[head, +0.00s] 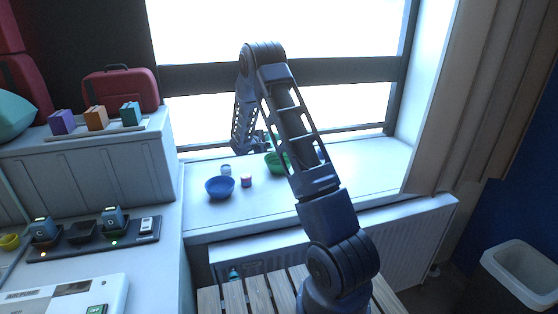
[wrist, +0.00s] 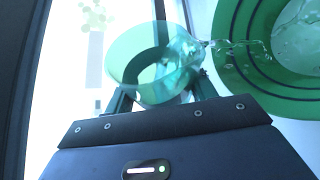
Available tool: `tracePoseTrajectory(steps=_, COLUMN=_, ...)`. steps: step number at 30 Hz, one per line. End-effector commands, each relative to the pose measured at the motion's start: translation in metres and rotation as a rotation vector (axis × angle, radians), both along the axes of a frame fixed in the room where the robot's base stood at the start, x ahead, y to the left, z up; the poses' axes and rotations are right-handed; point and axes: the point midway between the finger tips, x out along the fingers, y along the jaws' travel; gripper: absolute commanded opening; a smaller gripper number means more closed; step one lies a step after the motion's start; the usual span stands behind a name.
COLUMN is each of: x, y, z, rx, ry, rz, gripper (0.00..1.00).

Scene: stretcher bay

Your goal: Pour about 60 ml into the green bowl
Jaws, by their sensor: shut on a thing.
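In the wrist view my gripper (wrist: 160,98) is shut on a clear, green-tinted vessel (wrist: 135,62). The vessel is tilted, its mouth toward the right. Clear liquid (wrist: 238,44) leaves the mouth in a thin stream toward the green bowl (wrist: 228,72). The bowl fills the upper right of that view, dark rings on its inside, with some clear liquid in it. In the head view the green bowl (head: 272,161) stands on the windowsill, partly hidden behind my arm. The held vessel cannot be made out there. The liquid's level cannot be read.
On the sill (head: 320,185), a blue bowl (head: 219,188), a small clear cup (head: 226,170) and a small red-and-blue pot (head: 246,181) stand left of the green bowl. The window (head: 355,105) is close behind.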

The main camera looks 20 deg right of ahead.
Motion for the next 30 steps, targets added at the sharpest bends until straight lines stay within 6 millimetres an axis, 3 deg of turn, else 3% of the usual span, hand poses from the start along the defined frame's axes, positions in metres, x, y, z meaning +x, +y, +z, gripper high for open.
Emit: tracePoseTrajectory(steps=30, x=-0.0011, y=-0.0005, z=-0.0045, rx=0.030, ry=-0.097, rz=0.000, gripper=0.30)
